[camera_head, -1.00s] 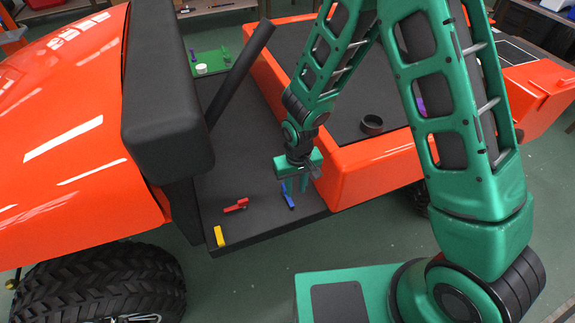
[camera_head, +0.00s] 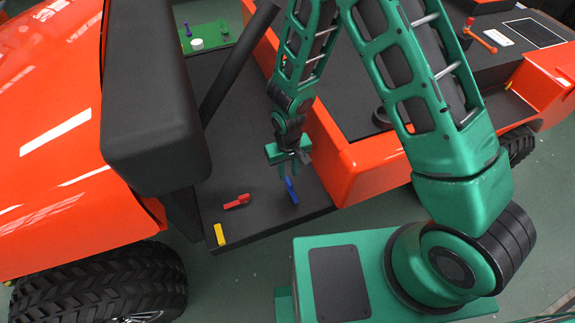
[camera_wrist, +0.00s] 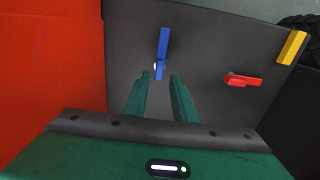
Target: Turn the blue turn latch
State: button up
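The blue turn latch (camera_head: 291,190) is on the dark floor panel of the orange cart, and it also shows in the wrist view (camera_wrist: 163,45) as an upright bar with a small pale spot by its lower part. My gripper (camera_head: 288,174) is just above and behind the latch in the head view. In the wrist view its two green fingers (camera_wrist: 158,84) are apart, with the lower end of the latch appearing between and beyond their tips. Nothing is held. I cannot tell whether a finger touches the latch.
A red latch (camera_head: 237,201) and a yellow block (camera_head: 219,234) are on the same panel to the left. The orange cart wall (camera_head: 375,168) rises close on the right. A black seat (camera_head: 155,130) and a dark bar stand to the left.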

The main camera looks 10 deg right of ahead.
aim_at(288, 181)
jog(key=shift+d+f, duration=0.1)
jog(key=shift+f, duration=2.5)
grip_shut()
jog(key=m, duration=0.4)
jog(key=shift+m, duration=0.3)
jog(key=m, duration=0.5)
jog(key=shift+r, duration=0.1)
jog(key=m, duration=0.3)
jog(key=shift+m, duration=0.4)
jog(key=m, duration=0.3)
jog(key=shift+m, duration=0.4)
jog(key=shift+c, duration=1.3)
grip_release()
jog(key=shift+m, duration=0.3)
jog(key=o, duration=0.5)
